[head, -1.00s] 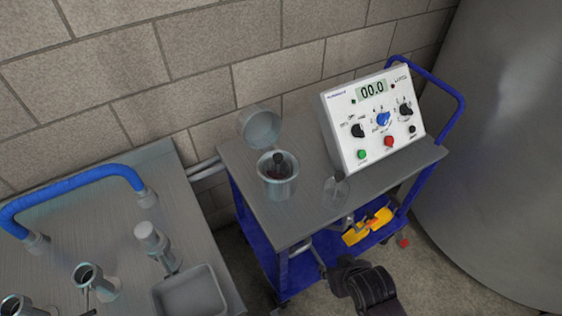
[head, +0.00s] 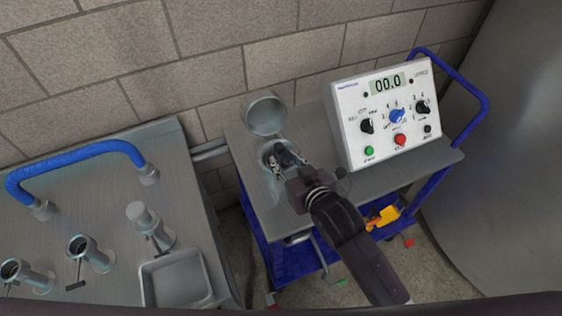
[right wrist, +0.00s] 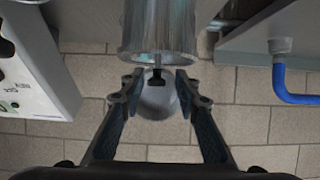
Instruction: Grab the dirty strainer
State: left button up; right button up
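A metal pot (head: 267,153) stands open on the cart, its round lid (head: 265,113) tilted up behind it. The strainer's dark knob (right wrist: 155,79) sticks up from the pot; its body is hidden inside. My right gripper (head: 287,161) is at the pot's mouth, covering much of it in the head view. In the right wrist view, the right gripper (right wrist: 158,82) is open, with the knob between its fingertips and no clear contact. My left gripper is not in view.
A white control box (head: 385,115) reading 00.0 stands right of the pot on the blue-framed cart (head: 245,170). A steel bench (head: 95,210) at left holds pipe fittings, a blue handle (head: 80,155) and a shallow tray (head: 175,278). A block wall is behind; a big tank stands right.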

aim_at(279, 153)
jog(key=x, duration=0.1)
jog(key=p+x, duration=0.1)
jog(key=x, duration=0.3)
jog(key=shift+w+d+f, duration=0.1)
jog(key=shift+w+d, duration=0.05)
jog(key=shift+d, duration=0.15)
jog(key=shift+w+a+f, duration=0.25)
jog(key=shift+w+f, duration=0.05)
jog(key=shift+w, duration=0.1)
jog(key=shift+c, duration=0.2)
grip_shut()
